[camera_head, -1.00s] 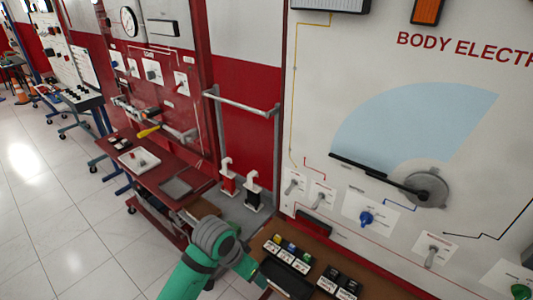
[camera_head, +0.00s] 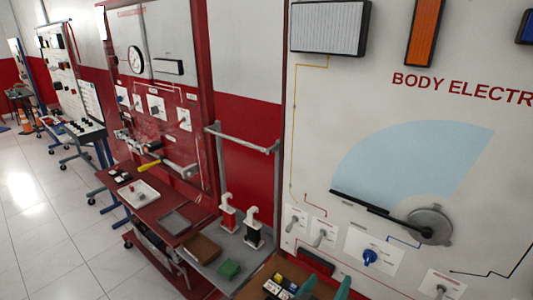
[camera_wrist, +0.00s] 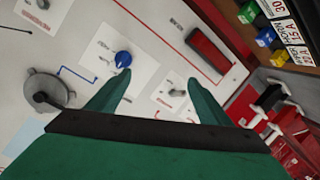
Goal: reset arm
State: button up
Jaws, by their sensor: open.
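My gripper (camera_head: 326,284) shows only as two green fingers at the bottom edge of the head view, in front of the body electrics board (camera_head: 440,50). In the wrist view, the fingers of my gripper (camera_wrist: 158,74) stand spread apart with nothing between them. The blue knob (camera_wrist: 122,60) appears just beyond the left fingertip, and a toggle switch (camera_wrist: 178,93) appears between the fingers. I cannot tell how far the fingertips are from the board. The rest of my arm is below the head view.
The shelf below the board holds coloured blocks (camera_head: 279,284), close to my gripper.

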jog(key=s+a+f+n+t+y, duration=0.1)
jog(key=s+a+f+n+y, duration=0.25)
jog(key=s+f, duration=0.45)
jog(key=s+a+f+n+t+y, duration=0.1)
jog(key=s+a+f+n+y, duration=0.3)
jog(key=s, duration=0.8)
jog(key=s+a+r+m, duration=0.1)
jog(key=s+a+m, duration=0.2)
jog(key=s, duration=0.5)
jog(key=s+a+r+m+y, duration=0.1)
jog(key=s+a+m, duration=0.2)
jog(key=s+a, duration=0.3)
jog(key=s, duration=0.3)
jog(key=shift+s+a+r+t, duration=0.2)
jog(key=shift+s+r+t, duration=0.1)
jog(key=shift+y, duration=0.25)
